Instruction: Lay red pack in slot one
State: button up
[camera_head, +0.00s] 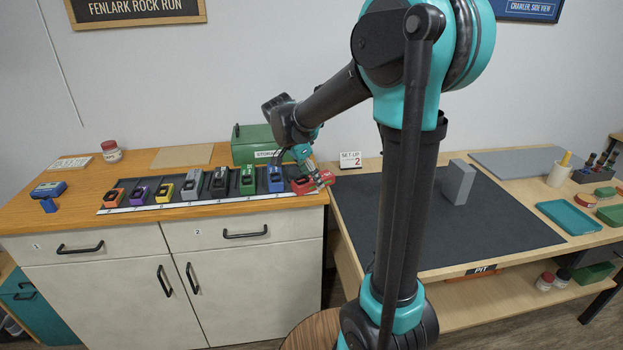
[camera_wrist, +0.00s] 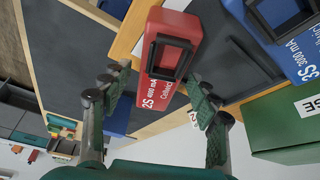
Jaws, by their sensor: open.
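The red pack (camera_head: 303,187) is at the right end of the row of packs on the wooden cabinet top. In the wrist view, the red pack (camera_wrist: 172,60) shows its black handle frame and a "2S 4000 mA" label. My gripper (camera_head: 309,171) is low over this pack, and its fingers partly cover it in the head view. In the wrist view, my gripper (camera_wrist: 158,98) is open, with one finger on each side of the pack's near end. I cannot tell whether the fingers touch it. No slot marked one can be made out.
A blue pack (camera_head: 275,179) stands close beside the red pack, with several others further left along a white strip (camera_head: 170,207). A green storage box (camera_head: 251,139) is behind. The dark mat (camera_head: 500,225) on the right bench holds a grey block (camera_head: 458,182) and has free room.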

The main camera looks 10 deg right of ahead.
jog(key=v, duration=1.1)
jog(key=shift+a+r, duration=0.2)
jog(key=shift+r, duration=0.1)
jog(key=shift+s, duration=0.2)
